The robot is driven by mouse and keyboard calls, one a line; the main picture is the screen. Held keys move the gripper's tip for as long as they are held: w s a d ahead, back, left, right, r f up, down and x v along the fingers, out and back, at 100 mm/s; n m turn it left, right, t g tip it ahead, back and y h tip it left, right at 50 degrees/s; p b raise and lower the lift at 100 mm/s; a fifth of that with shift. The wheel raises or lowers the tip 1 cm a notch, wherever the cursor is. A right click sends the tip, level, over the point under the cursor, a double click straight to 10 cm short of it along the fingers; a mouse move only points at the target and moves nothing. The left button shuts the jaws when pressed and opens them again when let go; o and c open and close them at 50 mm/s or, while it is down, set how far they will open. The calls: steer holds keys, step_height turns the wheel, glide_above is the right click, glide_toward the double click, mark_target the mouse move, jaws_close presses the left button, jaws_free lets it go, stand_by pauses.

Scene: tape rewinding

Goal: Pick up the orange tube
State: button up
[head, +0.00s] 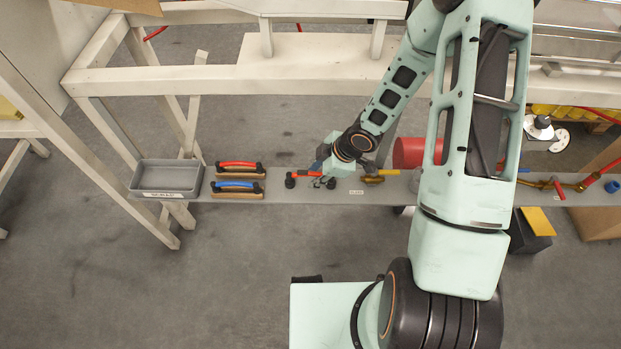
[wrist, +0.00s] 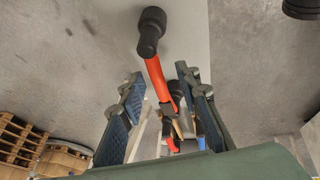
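The orange tube (wrist: 157,78) has a black fitting at its upper end in the wrist view and runs down between my gripper's two fingers. In the head view the orange tube (head: 304,173) lies on the narrow grey shelf, with a black end at its left. My gripper (wrist: 162,90) is open, with a blue-padded finger on each side of the tube and gaps visible between them. In the head view my gripper (head: 321,181) is low over the tube's right part and partly hides it. Contact with the tube cannot be told.
On the shelf (head: 275,187) to the left are a red-handled tool (head: 238,166), a blue-handled tool (head: 236,184) and an empty grey tray (head: 167,176). A yellow item (head: 374,179) lies close right of my gripper. A red cylinder (head: 408,153) is behind the shelf.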

jaws_close()
stand_by(0.4)
